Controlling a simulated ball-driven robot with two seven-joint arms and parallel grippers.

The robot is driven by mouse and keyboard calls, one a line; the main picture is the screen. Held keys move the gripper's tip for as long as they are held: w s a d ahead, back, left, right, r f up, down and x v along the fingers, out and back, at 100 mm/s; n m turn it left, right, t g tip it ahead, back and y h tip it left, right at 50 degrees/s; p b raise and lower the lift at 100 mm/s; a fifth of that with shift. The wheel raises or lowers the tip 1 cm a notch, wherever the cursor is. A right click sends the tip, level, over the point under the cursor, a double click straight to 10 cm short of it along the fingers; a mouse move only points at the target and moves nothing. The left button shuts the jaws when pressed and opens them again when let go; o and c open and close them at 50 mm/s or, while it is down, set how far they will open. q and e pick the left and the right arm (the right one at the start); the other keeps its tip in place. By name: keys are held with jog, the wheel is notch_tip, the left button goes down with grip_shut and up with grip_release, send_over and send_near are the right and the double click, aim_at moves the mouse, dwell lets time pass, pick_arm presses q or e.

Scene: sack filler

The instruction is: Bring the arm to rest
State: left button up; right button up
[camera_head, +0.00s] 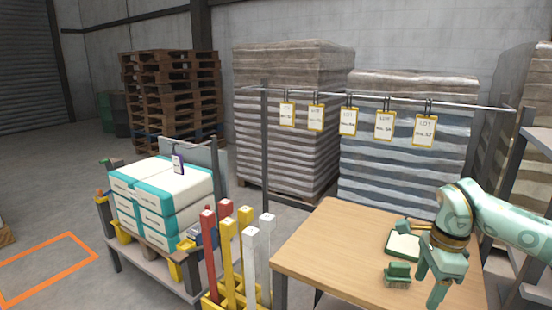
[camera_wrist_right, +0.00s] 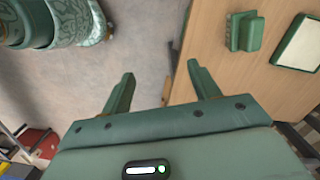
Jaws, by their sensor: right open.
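My right arm (camera_head: 510,218) is pale green and comes in from the right edge of the head view. Its gripper (camera_head: 434,282) hangs over the right part of the wooden table (camera_head: 330,245), pointing down. In the right wrist view the gripper (camera_wrist_right: 163,90) has its two fingers spread apart with nothing between them. Grey floor and the table's edge show beyond the fingers. My left gripper is in neither view.
A green brush (camera_head: 398,274) and a green-framed pad (camera_head: 403,246) lie on the table beside the gripper. Tags (camera_head: 385,125) hang from a rail behind. Coloured posts (camera_head: 228,260) and a cart of stacked sacks (camera_head: 165,195) stand to the left. The table's left part is clear.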

jog(key=a+f+m+t+y, duration=0.1)
jog(key=a+f+m+y, duration=0.9)
jog(key=a+f, duration=0.55)
jog(key=s+d+f+m+t+h+p, duration=0.1)
jog(key=s+f+m+t, duration=0.1)
jog(key=f+m+t, duration=0.5)
jog(key=s+d+f+m+t+h, duration=0.1)
jog(key=s+f+m+t, duration=0.1)
jog(key=f+m, duration=0.8)
jog(key=s+d+f+m+g+h, duration=0.2)
jog(key=s+d+f+m+h, duration=0.15)
jog(key=s+f+m, duration=0.65)
jog(key=s+d+f+m+g+h, duration=0.3)
jog(key=s+f, duration=0.5)
jog(key=s, duration=0.6)
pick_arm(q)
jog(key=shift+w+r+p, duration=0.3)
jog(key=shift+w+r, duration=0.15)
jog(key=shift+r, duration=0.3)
pick_arm(e)
jog(key=s+f+m+g+h, duration=0.1)
jog(key=s+m, duration=0.3)
jog(key=s, duration=0.9)
jog(key=s+d+f+m+g+h, duration=0.1)
jog(key=s+m+g, duration=0.3)
jog(key=s, duration=1)
jog(key=shift+s+f, duration=0.15)
jog(key=shift+f, duration=0.65)
jog(key=shift+h, duration=0.25)
